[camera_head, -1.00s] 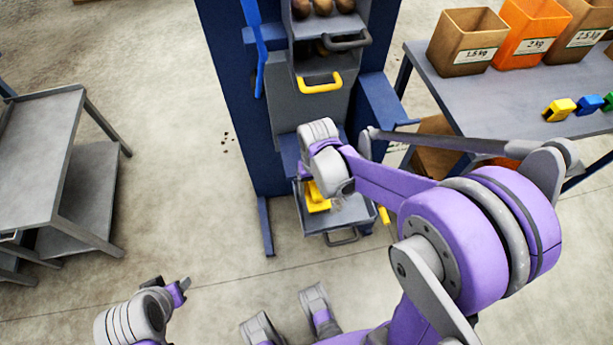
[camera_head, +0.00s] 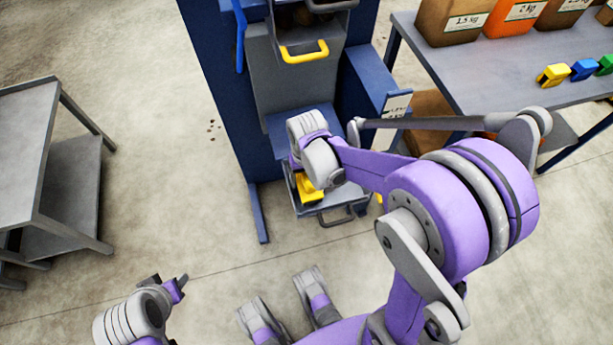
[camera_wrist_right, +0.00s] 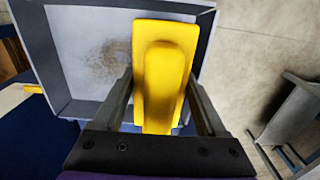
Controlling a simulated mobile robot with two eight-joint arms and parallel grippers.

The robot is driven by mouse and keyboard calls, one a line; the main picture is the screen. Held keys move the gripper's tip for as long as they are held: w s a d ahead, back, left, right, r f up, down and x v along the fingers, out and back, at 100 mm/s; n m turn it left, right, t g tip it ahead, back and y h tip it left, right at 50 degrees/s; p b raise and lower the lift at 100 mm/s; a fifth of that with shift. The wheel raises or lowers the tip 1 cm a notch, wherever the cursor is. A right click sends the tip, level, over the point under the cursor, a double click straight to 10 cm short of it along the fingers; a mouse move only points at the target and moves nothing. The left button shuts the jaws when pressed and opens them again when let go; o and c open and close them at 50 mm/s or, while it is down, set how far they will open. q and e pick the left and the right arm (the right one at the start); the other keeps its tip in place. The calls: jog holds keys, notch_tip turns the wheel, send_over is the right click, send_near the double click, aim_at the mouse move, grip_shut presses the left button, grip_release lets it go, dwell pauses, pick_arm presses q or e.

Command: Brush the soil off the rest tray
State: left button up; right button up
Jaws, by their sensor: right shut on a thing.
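The rest tray (camera_head: 345,197) is a shallow grey tray with a raised rim, low on the front of the blue grader. In the right wrist view, a brown patch of soil (camera_wrist_right: 108,62) lies on the tray floor (camera_wrist_right: 75,30), left of a yellow brush (camera_wrist_right: 165,70). My right gripper (camera_wrist_right: 165,100) has one finger on each side of the brush and is shut on it. The brush is over the tray's right part; its contact with the floor is hidden. In the head view the brush (camera_head: 308,188) shows partly behind my right wrist. My left gripper (camera_head: 170,286) is low at the left, apart from everything; its opening is unclear.
The grader (camera_head: 220,75) has a yellow-handled drawer (camera_head: 304,52) above the tray. A blue tool (camera_head: 240,35) hangs on its left side. A table with crates (camera_head: 515,18) stands at the right, a grey cart (camera_head: 65,170) at the left.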

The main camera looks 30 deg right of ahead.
jog(key=shift+f+b, duration=0.6)
jog(key=shift+f, duration=0.2)
dwell(0.4)
